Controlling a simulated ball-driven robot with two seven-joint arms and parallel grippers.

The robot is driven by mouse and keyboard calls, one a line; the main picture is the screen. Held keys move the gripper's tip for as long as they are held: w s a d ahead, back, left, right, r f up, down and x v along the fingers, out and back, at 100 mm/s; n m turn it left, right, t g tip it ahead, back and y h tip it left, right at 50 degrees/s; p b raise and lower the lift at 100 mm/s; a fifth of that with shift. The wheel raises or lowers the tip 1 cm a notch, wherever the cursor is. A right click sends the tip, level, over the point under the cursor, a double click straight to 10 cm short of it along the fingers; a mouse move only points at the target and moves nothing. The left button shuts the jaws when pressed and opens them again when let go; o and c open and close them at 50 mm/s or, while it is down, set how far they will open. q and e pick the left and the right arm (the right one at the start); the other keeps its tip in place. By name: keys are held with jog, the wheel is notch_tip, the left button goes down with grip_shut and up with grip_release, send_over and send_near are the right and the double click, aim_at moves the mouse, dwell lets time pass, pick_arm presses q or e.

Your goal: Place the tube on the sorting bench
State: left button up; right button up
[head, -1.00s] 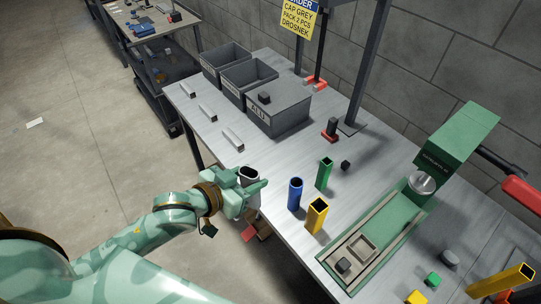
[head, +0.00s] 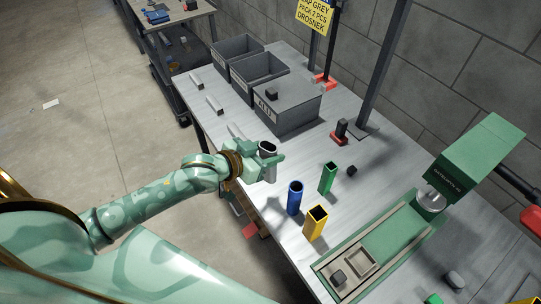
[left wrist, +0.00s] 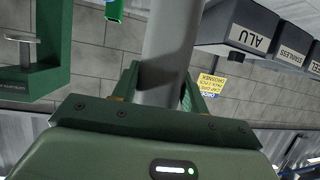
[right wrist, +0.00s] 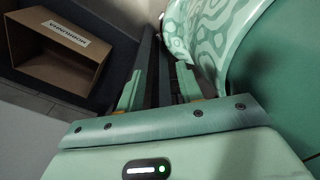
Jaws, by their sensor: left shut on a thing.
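My left gripper (head: 264,160) is shut on a grey metal tube (head: 268,174), held roughly upright with its open end up. The tube is in front of the near long edge of the sorting bench (head: 345,165) or just over it; I cannot tell whether its lower end touches. In the left wrist view the tube (left wrist: 168,45) runs between the fingers. A blue tube (head: 295,198), a yellow tube (head: 315,222) and a green tube (head: 328,178) stand on the bench to the right. My right gripper (right wrist: 158,85) shows only in its wrist view, open, with nothing visibly gripped.
Grey bins, including one marked ALU (head: 290,118), stand at the bench's far end. Small silver bars (head: 214,105) lie before them. A green press (head: 478,160) stands at the right. A cardboard box (right wrist: 62,60) shows in the right wrist view.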

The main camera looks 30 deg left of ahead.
pick_arm(q)
jog(key=w+a+f+b, duration=0.2)
jog(key=w+f+b, duration=0.2)
jog(key=w+f, duration=0.3)
jog(key=shift+a+f+b, duration=0.35)
jog(key=shift+a+f, duration=0.05)
jog(key=shift+f, duration=1.15)
jog(key=shift+f, duration=0.15)
jog(key=o, duration=1)
jog(key=shift+o, duration=0.2)
jog(key=p+v, duration=0.3)
jog(key=v, duration=0.9)
jog(key=shift+r, duration=0.25)
